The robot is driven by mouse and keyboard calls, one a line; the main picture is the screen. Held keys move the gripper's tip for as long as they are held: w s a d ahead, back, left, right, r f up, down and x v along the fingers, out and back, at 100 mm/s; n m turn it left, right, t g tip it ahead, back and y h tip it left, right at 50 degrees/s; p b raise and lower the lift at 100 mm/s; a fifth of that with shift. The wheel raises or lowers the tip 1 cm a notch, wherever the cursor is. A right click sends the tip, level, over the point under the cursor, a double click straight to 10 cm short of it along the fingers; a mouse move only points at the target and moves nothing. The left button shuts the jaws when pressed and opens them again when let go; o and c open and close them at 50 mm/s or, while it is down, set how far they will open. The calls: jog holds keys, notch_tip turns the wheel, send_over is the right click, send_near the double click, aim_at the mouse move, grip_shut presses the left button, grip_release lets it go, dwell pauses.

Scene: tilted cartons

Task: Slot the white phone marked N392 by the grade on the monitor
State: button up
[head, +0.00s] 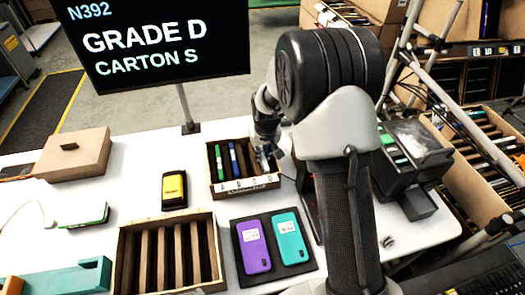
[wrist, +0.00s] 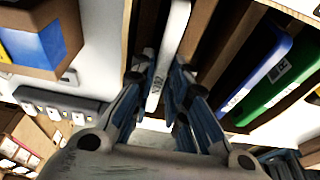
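The monitor (head: 150,45) reads N392, GRADE D, CARTON S. The white phone (wrist: 172,45) stands edge-on between my fingers in the wrist view, a small label on its face. My gripper (wrist: 163,68) appears shut on it, one finger on each side. The phone is between brown dividers of the small carton (head: 246,186); how deep it sits is unclear. In the head view my gripper (head: 266,150) is at the carton's right end, partly hidden by my arm. A green phone (head: 219,161) and a blue phone (head: 233,159) stand in the carton's left slots.
A larger slotted carton (head: 122,250) stands empty at the front. A dark tray (head: 272,268) holds a purple phone (head: 252,246) and a teal phone (head: 291,236). A yellow-faced device (head: 174,189) stands left of the small carton. A black machine (head: 405,160) is at right.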

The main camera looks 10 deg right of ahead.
jog(key=o, duration=0.4)
jog(key=v, duration=1.2)
jog(key=shift+r+p, duration=2.8)
jog(key=shift+r, duration=0.7)
